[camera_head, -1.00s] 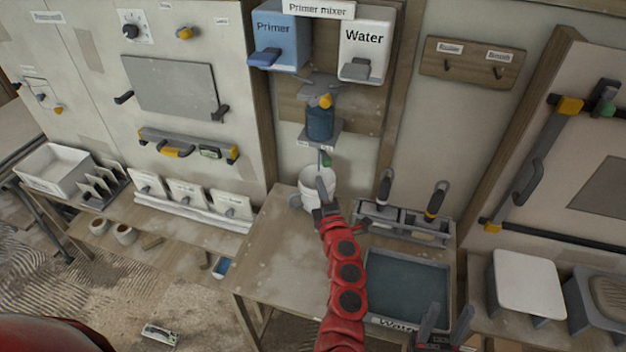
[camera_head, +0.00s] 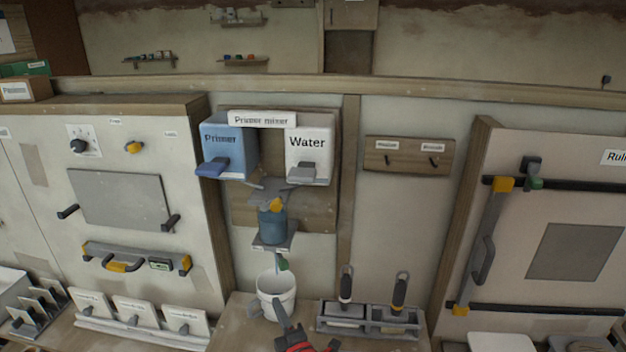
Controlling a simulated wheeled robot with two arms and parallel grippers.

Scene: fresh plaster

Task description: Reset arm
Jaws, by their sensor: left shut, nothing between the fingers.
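My left gripper (camera_head: 284,318) shows at the bottom middle of the head view, with a red wrist and grey fingers. Its fingers are shut and empty, and they overlap the lower part of a white bucket (camera_head: 270,287) in the picture. I cannot tell whether they touch it. Most of the left arm is below the picture. My right gripper is not in view.
The primer mixer hangs above the bucket, with a blue Primer box (camera_head: 228,143), a white Water box (camera_head: 309,150) and a blue cup (camera_head: 272,226). A tool rack (camera_head: 368,320) with two handled tools stands right of the bucket. A wooden hook board (camera_head: 409,155) is empty.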

